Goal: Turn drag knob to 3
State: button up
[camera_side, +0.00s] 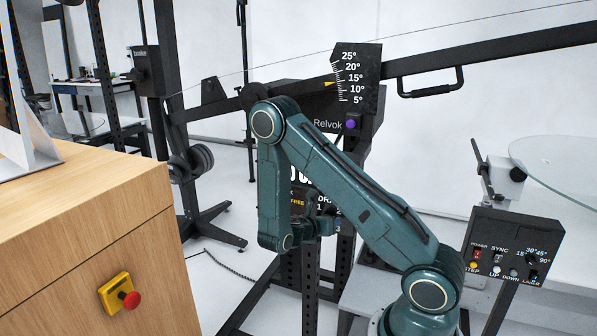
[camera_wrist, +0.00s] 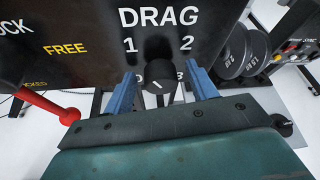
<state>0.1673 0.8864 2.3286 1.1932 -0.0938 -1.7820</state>
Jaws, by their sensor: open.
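The black drag knob (camera_wrist: 161,88) sits under the word DRAG on a black panel (camera_wrist: 75,22). The digits 1 and 2 show above it, and a 3 is partly visible at its lower right. A short white mark on its face slants from upper left to lower right; I cannot tell which digit it indicates. My gripper (camera_wrist: 160,70) is open, with one blue finger on each side of the knob and a visible gap to each. In the side view, my gripper (camera_side: 318,226) is at the panel and the knob is hard to make out.
A red lever (camera_wrist: 38,103) sticks out left of the knob, near the FREE and LOCKED labels. Weight plates (camera_wrist: 243,52) stand at the right. In the side view, a control box (camera_side: 510,250) and glass disc (camera_side: 565,165) are right, and a wooden cabinet (camera_side: 90,220) is left.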

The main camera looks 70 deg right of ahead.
jog(key=v, duration=1.4)
jog(key=s+a+r+m+t+y, duration=0.4)
jog(key=a+r+m+y, duration=0.7)
jog(key=m, duration=0.6)
jog(key=shift+s+a+r+t+y, duration=0.3)
jog(key=shift+s+a+r, duration=0.25)
jog(key=shift+s+r, duration=0.55)
dwell(0.4)
jog(key=shift+s+f, duration=0.1)
jog(key=shift+f, duration=0.05)
jog(key=shift+d, duration=0.1)
